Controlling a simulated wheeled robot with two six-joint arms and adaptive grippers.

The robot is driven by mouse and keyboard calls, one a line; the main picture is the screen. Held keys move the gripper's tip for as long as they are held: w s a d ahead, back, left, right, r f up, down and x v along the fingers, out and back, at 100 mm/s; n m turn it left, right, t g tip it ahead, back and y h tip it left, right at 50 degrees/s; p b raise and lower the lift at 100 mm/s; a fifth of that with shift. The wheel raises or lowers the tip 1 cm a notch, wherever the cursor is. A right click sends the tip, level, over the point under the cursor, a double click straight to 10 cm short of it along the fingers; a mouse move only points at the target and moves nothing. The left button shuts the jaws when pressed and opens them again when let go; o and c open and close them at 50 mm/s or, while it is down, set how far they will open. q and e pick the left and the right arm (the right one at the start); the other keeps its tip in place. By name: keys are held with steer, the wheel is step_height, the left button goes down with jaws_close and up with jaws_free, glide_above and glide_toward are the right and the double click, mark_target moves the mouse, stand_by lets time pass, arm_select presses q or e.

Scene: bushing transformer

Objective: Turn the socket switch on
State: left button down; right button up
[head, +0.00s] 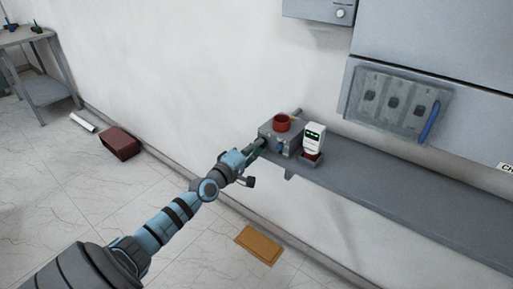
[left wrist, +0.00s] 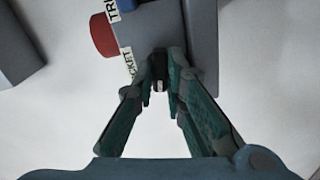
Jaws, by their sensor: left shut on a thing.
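A grey box (head: 267,132) stands on the wall shelf, with a red round button on top (head: 281,123). In the left wrist view the box (left wrist: 202,35) carries a red button (left wrist: 104,36), a blue part at the top edge and a label ending in "CKET". A small dark switch (left wrist: 160,70) sits at the box's near end by that label. My left gripper (left wrist: 160,88) is shut on this switch; its fingers stand at both sides of it. In the head view the left gripper (head: 256,147) reaches the box's left end, and the switch is hidden. My right gripper is not in view.
A white device with a green display (head: 314,138) stands right of the box. The grey shelf (head: 400,187) runs right along the wall. A panel with a blue handle (head: 429,122) hangs above. A dark red box (head: 120,144) and a brown mat (head: 258,244) are on the floor.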

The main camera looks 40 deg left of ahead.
arm_select(q)
steer(key=shift+f+m+b, duration=0.1)
steer(key=shift+m+b, duration=1.3)
steer(key=shift+m, duration=6.3)
steer(key=c, duration=1.9)
jaws_free()
step_height(320, 180, up, 10)
steer(key=shift+r, duration=0.1)
